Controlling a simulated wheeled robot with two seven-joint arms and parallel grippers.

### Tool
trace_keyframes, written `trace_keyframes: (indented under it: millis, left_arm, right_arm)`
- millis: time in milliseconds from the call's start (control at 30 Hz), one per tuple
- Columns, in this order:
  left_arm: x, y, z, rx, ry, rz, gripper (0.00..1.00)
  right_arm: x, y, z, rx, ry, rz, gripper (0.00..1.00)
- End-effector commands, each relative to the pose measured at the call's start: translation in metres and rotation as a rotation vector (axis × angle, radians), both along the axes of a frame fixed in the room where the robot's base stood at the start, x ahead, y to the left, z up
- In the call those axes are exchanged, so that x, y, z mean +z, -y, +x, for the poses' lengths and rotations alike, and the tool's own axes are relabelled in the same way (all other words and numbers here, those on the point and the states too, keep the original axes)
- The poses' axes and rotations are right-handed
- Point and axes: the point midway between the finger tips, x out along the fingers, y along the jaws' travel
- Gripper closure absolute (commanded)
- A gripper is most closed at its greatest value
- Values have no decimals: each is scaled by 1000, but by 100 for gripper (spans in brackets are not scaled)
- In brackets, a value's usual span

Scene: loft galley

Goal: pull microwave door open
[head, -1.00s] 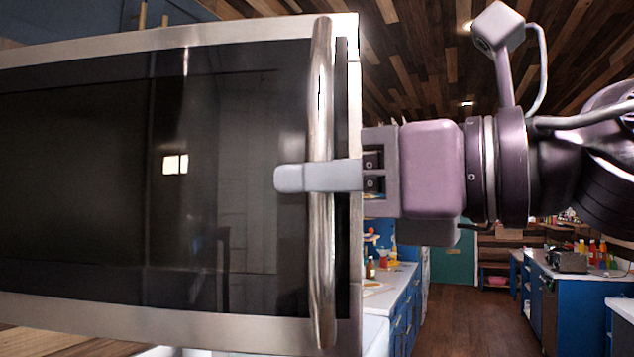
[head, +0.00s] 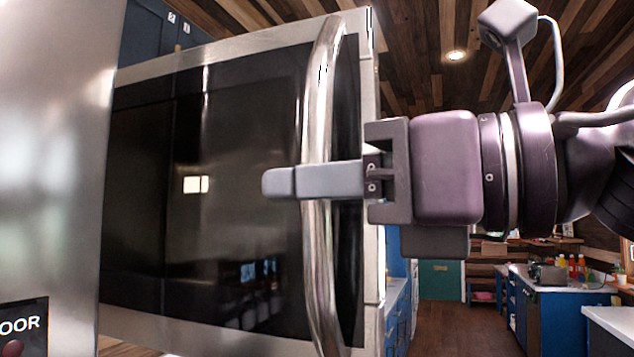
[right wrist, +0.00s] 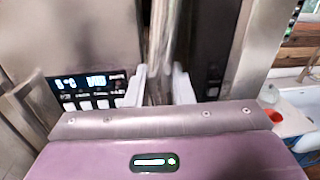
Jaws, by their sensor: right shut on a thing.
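The microwave door (head: 220,200) has a dark glass panel in a steel frame and fills the middle of the head view, set at an angle. Its upright, curved steel handle (head: 318,90) runs down near its right edge. My right gripper (head: 285,182) reaches in from the right and is shut on the handle at about mid-height. The right wrist view shows its two pale fingers (right wrist: 158,88), one on each side of the blurred handle (right wrist: 162,40). I cannot tell how wide the door stands open. My left gripper is not in view.
A steel panel (head: 55,120) stands close at the left, with a dark label ending in "OOR", and hides the door's left side. The wrist view shows a lit display (right wrist: 90,82). Blue cabinets (head: 535,310) and open floor (head: 440,320) lie behind on the right.

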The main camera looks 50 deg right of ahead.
Motion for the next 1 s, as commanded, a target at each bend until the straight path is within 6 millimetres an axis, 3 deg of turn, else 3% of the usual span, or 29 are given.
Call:
trace_keyframes:
  millis: [133, 167, 300, 633, 1000]
  left_arm:
    - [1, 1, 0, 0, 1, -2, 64]
    - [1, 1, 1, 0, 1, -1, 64]
    - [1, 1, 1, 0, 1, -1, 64]
    - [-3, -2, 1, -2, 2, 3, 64]
    - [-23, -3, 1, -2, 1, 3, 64]
  right_arm:
    - [6, 0, -2, 1, 17, 4, 100]
    - [6, 0, -2, 1, 16, 3, 75]
    - [4, 0, -1, 0, 11, 3, 60]
    - [1, 2, -5, -2, 7, 2, 60]
    - [1, 13, -63, -3, 10, 3, 60]
